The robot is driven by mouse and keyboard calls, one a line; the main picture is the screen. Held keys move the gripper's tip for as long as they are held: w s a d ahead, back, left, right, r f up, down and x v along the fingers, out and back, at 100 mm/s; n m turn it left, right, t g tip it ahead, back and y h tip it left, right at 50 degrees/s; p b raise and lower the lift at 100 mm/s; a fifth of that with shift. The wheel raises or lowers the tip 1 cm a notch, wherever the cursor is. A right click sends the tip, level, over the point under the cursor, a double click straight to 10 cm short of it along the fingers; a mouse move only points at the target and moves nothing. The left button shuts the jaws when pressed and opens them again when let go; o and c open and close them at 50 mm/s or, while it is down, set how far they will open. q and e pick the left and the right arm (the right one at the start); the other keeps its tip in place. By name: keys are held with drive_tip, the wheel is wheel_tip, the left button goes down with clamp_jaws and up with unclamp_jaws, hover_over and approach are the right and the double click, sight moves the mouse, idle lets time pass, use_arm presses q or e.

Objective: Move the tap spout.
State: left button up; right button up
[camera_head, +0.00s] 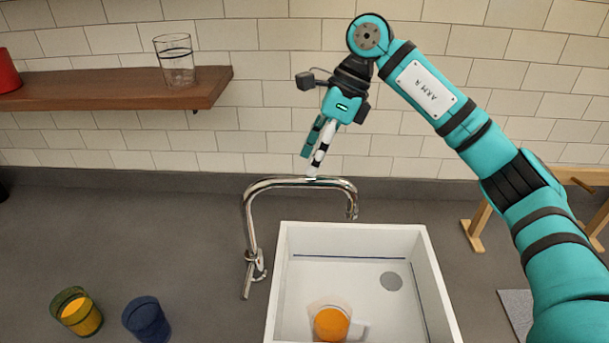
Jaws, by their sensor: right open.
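The chrome tap spout (298,183) arches from its base at the left of the white sink and runs to the right, with its outlet over the sink's back part. My right gripper (309,167) points down just above or behind the top of the spout, its fingers apart and nothing seen between them. One fingertip overlaps the spout's top edge in the picture; I cannot tell whether it touches. My left gripper is not in view.
The white sink (432,280) holds a cup with orange contents (331,323). A wooden shelf (130,88) with a glass (175,62) is on the tiled wall.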

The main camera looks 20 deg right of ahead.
drive_tip(key=v, duration=0.6)
drive_tip(key=shift+r, duration=0.1)
